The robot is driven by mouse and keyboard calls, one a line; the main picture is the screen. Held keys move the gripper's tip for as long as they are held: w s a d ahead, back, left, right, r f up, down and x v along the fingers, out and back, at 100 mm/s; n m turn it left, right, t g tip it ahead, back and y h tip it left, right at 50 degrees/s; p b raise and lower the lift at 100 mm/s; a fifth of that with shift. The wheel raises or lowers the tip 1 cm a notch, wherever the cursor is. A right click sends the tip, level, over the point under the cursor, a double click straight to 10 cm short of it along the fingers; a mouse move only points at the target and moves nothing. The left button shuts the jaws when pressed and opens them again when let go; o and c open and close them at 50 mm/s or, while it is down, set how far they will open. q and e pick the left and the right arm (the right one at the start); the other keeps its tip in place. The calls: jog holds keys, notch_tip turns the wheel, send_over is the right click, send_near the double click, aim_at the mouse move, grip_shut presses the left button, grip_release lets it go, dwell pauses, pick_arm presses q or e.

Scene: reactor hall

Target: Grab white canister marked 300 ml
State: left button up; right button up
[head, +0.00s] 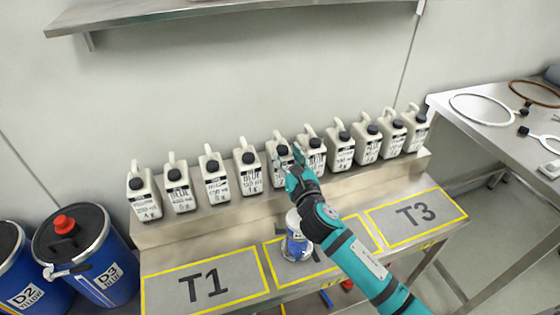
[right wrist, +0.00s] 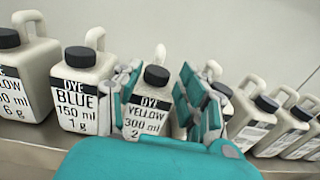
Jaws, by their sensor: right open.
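The white canister marked DYE YELLOW 300 ml (right wrist: 148,115) has a black cap and a white handle. In the right wrist view it stands upright between the two teal fingers of my right gripper (right wrist: 162,100), which is open. Gaps to the fingers are hard to judge. In the head view that canister (head: 275,150) stands in the middle of the row on the steel shelf, partly hidden by my right gripper (head: 290,158). The lower part of the canister is hidden by the teal gripper body in the wrist view. My left gripper is not in view.
Similar white canisters stand close on both sides, including one marked BLUE 150 ml (right wrist: 82,92). A blue-white can (head: 296,243) stands on the table below, beside the T1 area (head: 238,280). Blue drums (head: 92,262) stand at left, another table (head: 500,135) at right.

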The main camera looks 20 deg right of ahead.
aim_at(280, 142)
jog(key=shift+w, duration=0.55)
jog(key=w, duration=0.4)
jog(key=shift+w, duration=0.9)
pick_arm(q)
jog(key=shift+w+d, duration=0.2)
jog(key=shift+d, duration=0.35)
pick_arm(e)
jog(key=shift+s, duration=0.1)
grip_shut()
jog(key=shift+r, duration=0.1)
